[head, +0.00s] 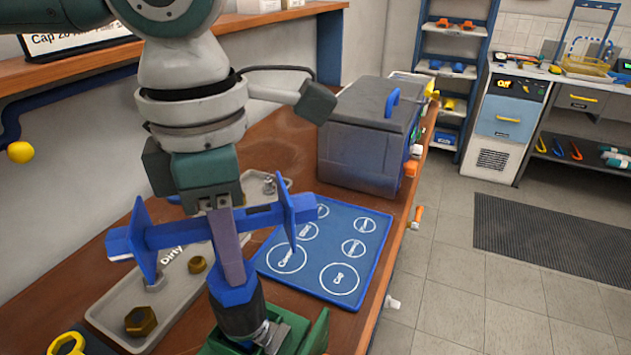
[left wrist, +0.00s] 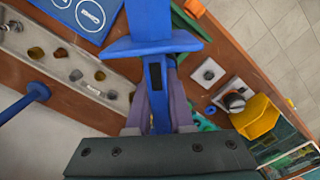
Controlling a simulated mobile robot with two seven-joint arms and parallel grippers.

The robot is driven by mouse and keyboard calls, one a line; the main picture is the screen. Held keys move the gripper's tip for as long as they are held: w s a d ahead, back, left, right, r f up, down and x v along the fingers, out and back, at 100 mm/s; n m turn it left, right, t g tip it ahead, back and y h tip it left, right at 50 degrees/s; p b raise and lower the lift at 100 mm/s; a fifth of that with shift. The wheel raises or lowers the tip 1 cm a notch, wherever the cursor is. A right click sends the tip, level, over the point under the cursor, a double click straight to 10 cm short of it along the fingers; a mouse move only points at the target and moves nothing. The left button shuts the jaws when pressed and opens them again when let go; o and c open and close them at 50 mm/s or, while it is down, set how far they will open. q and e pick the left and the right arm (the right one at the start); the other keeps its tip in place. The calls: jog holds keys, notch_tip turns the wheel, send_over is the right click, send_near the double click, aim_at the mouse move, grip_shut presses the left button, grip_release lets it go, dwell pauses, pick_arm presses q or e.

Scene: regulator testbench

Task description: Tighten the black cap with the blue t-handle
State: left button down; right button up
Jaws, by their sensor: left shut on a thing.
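The blue t-handle (head: 180,234) is upright, its crossbar running left to right with upright blue plates near its ends. My left gripper (head: 229,245) is shut on it at the middle, pointing down. The left wrist view shows the handle (left wrist: 152,47) between my fingers (left wrist: 160,95). Below the fingers is a blue collar (head: 234,292). A dark round piece (head: 239,318), apparently the black cap or the handle's socket, sits under the collar, above a green fixture (head: 315,335). I cannot tell whether handle and cap are fully engaged. My right gripper is not in view.
A grey tray (head: 113,318) marked "Dirty" holds brass and grey nuts on the left. A blue mat (head: 318,240) with white circles lies behind the fixture. A large grey box (head: 360,140) stands farther back. A shelf (head: 70,63) runs along the wall. The bench's right edge borders open floor.

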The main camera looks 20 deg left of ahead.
pick_arm(q)
jog(key=shift+b, duration=0.3)
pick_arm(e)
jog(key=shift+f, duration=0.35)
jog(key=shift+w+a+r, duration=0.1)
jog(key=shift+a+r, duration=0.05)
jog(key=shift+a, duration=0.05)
pick_arm(q)
jog(key=shift+m+p, duration=0.3)
jog(key=shift+p, duration=0.2)
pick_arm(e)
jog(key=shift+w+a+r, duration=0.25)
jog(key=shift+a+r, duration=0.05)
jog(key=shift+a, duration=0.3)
